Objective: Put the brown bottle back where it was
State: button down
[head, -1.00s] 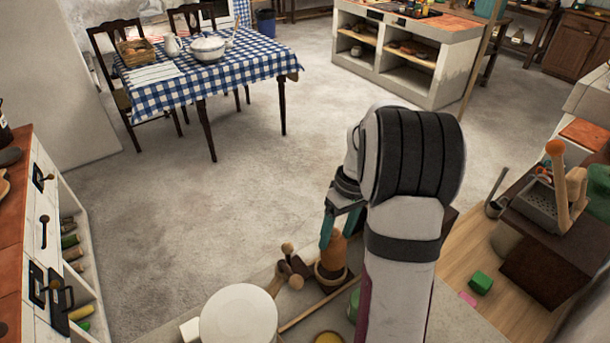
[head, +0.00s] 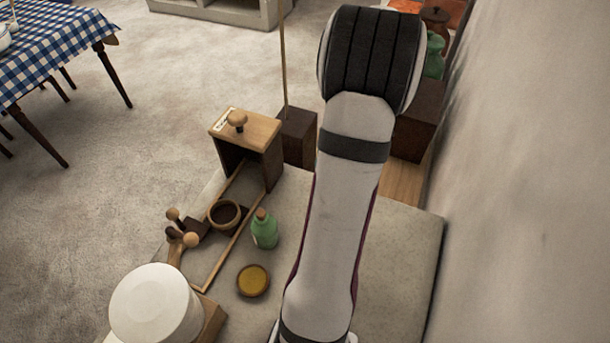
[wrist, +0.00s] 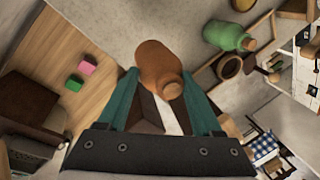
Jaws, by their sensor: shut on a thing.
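The brown bottle (wrist: 158,70) is between the teal fingers of my gripper (wrist: 160,82) in the wrist view, with its neck pointing toward the gripper's palm. My gripper is shut on it and holds it above the surfaces below. In the head view my arm hides both the gripper and the bottle. A round wooden cup (head: 223,215) with a dark inside stands empty on a wooden frame; it also shows in the wrist view (wrist: 229,67). A green bottle (head: 264,230) stands upright just right of that cup, also in the wrist view (wrist: 226,36).
A yellow dish (head: 253,281) and a white round pot (head: 152,304) stand near the front. A wooden box with a knob (head: 246,145) stands behind the cup. In the wrist view, a green block (wrist: 74,82) and a pink block (wrist: 87,66) lie on wooden boards with free room around.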

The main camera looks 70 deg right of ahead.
jog(key=w+d+f, duration=0.1)
jog(key=w+f, duration=0.5)
jog(key=f, duration=0.2)
jog(key=shift+w, duration=0.35)
jog(key=shift+f, duration=0.15)
jog(key=shift+c, duration=0.2)
grip_release()
